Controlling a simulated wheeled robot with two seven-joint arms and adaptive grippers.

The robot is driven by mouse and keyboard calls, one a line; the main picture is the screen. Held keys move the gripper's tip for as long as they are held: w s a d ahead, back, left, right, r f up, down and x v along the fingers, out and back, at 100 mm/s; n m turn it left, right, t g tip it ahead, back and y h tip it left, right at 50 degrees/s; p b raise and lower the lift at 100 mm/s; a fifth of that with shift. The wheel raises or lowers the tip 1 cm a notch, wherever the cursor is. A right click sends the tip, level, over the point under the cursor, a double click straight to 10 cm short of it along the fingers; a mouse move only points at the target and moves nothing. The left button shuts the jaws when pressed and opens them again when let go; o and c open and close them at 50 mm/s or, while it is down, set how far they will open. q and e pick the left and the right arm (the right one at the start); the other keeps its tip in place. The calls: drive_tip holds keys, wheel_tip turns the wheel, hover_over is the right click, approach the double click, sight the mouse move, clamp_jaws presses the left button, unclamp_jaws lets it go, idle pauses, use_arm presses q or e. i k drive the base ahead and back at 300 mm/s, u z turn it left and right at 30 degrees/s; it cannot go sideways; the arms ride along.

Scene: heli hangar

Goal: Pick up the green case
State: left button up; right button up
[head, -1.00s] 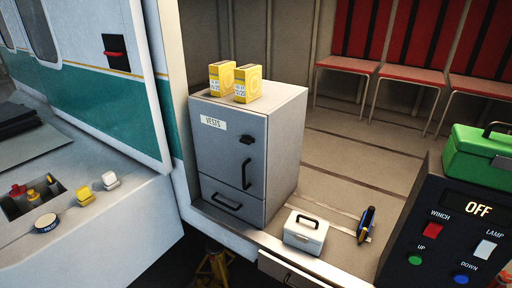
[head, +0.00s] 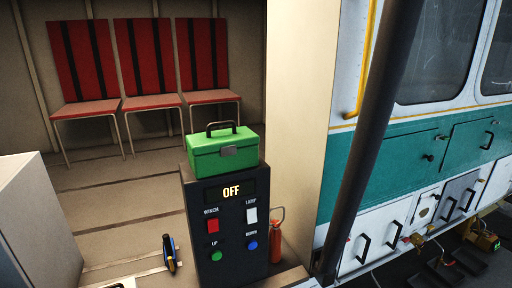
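The green case (head: 222,157) sits upright on top of the dark winch control box (head: 232,225), near the middle of the head view. It has a dark carrying handle (head: 221,127) on its lid and a grey latch on its front. Nothing covers it.
The control box display reads OFF. A red extinguisher (head: 277,237) stands just right of the box, beside a dark pole (head: 372,140). A grey cabinet (head: 38,215) is at left. Red seats (head: 151,102) line the back wall.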

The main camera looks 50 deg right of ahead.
sight(212, 153)
drive_tip(key=z, duration=1.35)
drive_tip(key=k, duration=0.1)
drive_tip(key=z, duration=0.05)
